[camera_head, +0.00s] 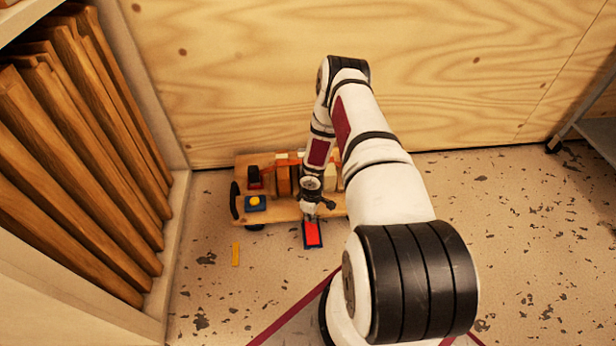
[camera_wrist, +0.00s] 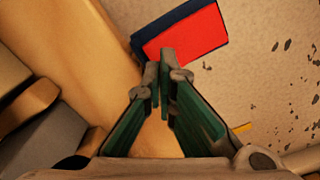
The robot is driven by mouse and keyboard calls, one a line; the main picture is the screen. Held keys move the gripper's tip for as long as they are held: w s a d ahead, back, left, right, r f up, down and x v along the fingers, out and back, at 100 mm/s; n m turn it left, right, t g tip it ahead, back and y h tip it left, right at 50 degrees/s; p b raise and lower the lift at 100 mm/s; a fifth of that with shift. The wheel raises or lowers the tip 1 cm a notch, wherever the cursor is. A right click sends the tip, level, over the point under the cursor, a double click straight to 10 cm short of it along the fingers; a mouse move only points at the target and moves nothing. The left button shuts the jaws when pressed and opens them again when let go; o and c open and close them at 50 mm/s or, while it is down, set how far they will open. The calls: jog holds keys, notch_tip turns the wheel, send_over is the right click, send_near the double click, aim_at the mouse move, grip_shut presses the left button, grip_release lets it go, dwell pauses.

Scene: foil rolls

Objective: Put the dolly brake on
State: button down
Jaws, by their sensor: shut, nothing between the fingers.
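The dolly (camera_head: 283,212) is a low wooden platform on the floor by the plywood wall, with its edge also in the wrist view (camera_wrist: 85,45). A red pedal-like plate (camera_head: 313,234) on a dark blue base sticks out from its near edge. The plate shows large in the wrist view (camera_wrist: 187,36). My gripper (camera_head: 313,212) is shut and empty, pointing down at the dolly's near edge. In the wrist view its fingertips (camera_wrist: 164,62) overlap the plate's lower edge; I cannot tell whether they touch it. My arm hides the dolly's right part.
A blue block with a yellow button (camera_head: 255,202) and a dark red-and-black block (camera_head: 255,178) sit on the dolly's left end. Upright rolls (camera_head: 284,181) stand behind. A shelf of boards (camera_head: 80,150) is at left. A yellow strip (camera_head: 236,254) lies on open floor.

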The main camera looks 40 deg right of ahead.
jog(key=shift+f+b, duration=1.3)
jog(key=shift+f, duration=0.15)
jog(key=shift+r+p, duration=2.3)
jog(key=shift+r, duration=1.3)
